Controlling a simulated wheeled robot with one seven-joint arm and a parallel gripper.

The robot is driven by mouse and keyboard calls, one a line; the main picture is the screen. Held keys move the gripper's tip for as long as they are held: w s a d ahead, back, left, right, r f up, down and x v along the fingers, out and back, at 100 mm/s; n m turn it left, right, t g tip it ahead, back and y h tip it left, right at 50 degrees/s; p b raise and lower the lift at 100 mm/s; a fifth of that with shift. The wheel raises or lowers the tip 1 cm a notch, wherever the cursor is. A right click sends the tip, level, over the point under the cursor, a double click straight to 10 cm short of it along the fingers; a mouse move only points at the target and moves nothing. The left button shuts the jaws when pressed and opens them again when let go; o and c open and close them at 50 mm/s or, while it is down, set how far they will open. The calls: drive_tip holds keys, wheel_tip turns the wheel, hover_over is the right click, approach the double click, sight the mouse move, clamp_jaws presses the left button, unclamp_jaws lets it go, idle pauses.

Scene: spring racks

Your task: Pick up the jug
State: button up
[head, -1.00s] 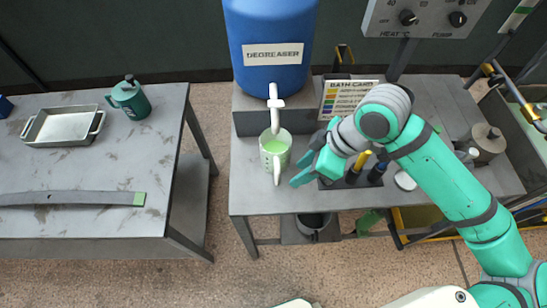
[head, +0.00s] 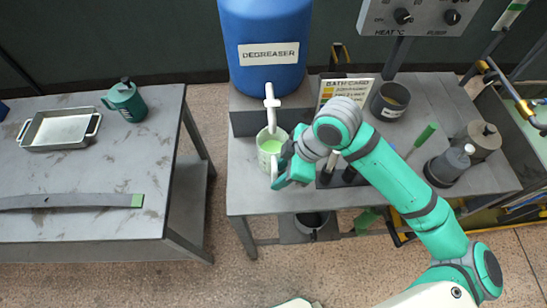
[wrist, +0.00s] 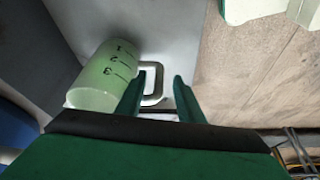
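The jug (head: 268,144) is a pale, translucent green-white vessel with green liquid in it. It stands upright on the right bench, under the tap of the blue drum. In the wrist view the jug (wrist: 104,78) shows the marks 1, 2 and 3, and its square loop handle (wrist: 159,92) points toward my fingers. My gripper (head: 279,180) is at the handle side of the jug in the head view. In the wrist view my gripper (wrist: 159,77) is open, with the handle appearing between its two fingers. Whether either finger touches the handle I cannot tell.
The blue degreaser drum (head: 265,45) with its white tap (head: 271,98) stands behind and above the jug. A bath card (head: 345,88), a grey pot (head: 390,100) and a dark bottle (head: 449,165) stand to the right. The left table (head: 70,180) is separate.

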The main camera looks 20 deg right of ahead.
drive_tip(key=shift+x, duration=0.95)
clamp_jaws()
drive_tip(key=shift+w, duration=0.1)
